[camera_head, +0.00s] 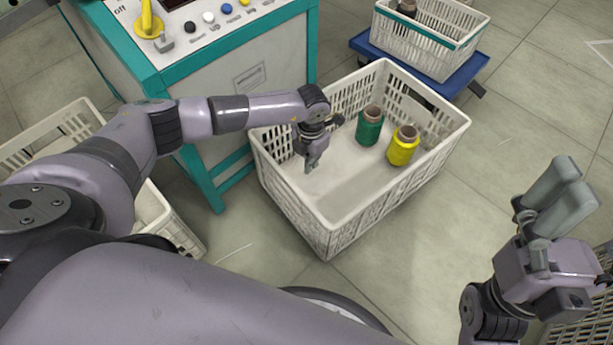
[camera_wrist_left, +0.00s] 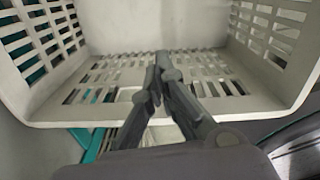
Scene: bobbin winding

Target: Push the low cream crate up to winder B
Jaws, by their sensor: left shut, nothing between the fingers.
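A low cream crate (camera_head: 345,215) with slotted walls stands on the floor in the middle of the head view. A green spool (camera_head: 369,128) and a yellow spool (camera_head: 403,148) stand inside it, towards its right. My left gripper (camera_head: 311,166) is shut and empty, pointing down at the crate's left side, seemingly inside the rim. In the left wrist view the shut fingertips (camera_wrist_left: 160,74) are in front of the slotted wall (camera_wrist_left: 190,85). A teal-framed machine (camera_head: 225,65) stands behind the crate; no winder letter is readable. My right gripper (camera_head: 572,168) is raised at the right, away from the crate.
Another cream crate (camera_head: 180,232) is at the left, partly behind my arm. A white crate (camera_head: 425,45) with a teal band sits on a blue platform (camera_head: 468,72) at the back right. The floor right of the middle crate is clear. A dark crate shows at the lower right edge.

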